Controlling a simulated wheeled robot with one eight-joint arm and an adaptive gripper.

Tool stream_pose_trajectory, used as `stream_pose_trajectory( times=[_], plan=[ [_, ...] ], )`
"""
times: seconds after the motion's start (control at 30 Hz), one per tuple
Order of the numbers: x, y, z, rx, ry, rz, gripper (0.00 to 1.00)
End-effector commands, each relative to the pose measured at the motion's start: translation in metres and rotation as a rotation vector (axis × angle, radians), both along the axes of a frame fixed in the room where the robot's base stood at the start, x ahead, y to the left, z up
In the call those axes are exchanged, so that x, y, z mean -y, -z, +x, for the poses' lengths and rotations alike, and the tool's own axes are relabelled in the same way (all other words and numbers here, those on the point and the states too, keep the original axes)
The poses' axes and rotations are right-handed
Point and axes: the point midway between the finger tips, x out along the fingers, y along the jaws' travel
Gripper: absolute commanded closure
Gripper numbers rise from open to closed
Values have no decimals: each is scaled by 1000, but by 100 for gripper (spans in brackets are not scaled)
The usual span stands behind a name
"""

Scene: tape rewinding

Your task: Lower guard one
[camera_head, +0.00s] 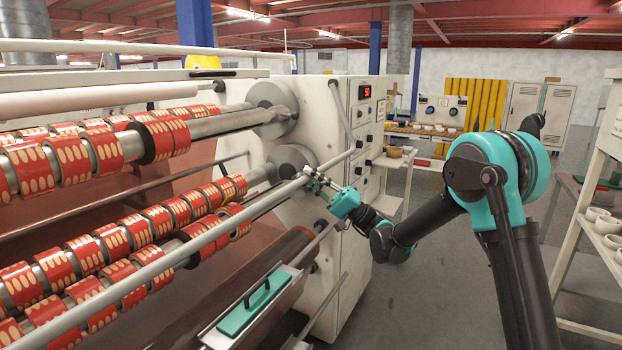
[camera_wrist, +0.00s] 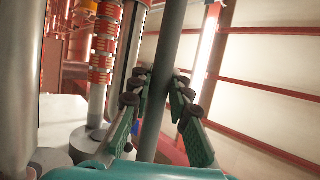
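The guard appears to be the long grey bar (camera_head: 150,270) that slopes across the front of the rewinding machine, before the rollers. It rises from the lower left to the machine's white end housing. My gripper (camera_head: 312,182) is at the bar's right part, near that housing. In the wrist view the bar (camera_wrist: 165,75) runs between my two green-padded fingers (camera_wrist: 160,98). The fingers stand apart, one on each side of it. Whether either pad touches the bar cannot be told.
Rollers with red-and-cream tape rolls (camera_head: 105,240) lie behind the bar. The white end housing (camera_head: 345,120) carries a red display (camera_head: 365,91). A tray with a green handled block (camera_head: 250,305) is below the bar. Shelves (camera_head: 590,225) stand at the right; grey floor (camera_head: 430,300) is open between.

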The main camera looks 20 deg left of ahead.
Motion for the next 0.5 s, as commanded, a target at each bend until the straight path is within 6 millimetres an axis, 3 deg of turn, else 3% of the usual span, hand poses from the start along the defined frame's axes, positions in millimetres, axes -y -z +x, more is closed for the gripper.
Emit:
stream_pose_trajectory(
  times=[0.03, 0.17, 0.5],
  plan=[
    [-5, 2, 1, 1, 4, -8, 77],
    [-4, 1, 1, 0, 2, -7, 61],
    [-1, 2, 1, 0, 2, -4, 61]
  ],
)
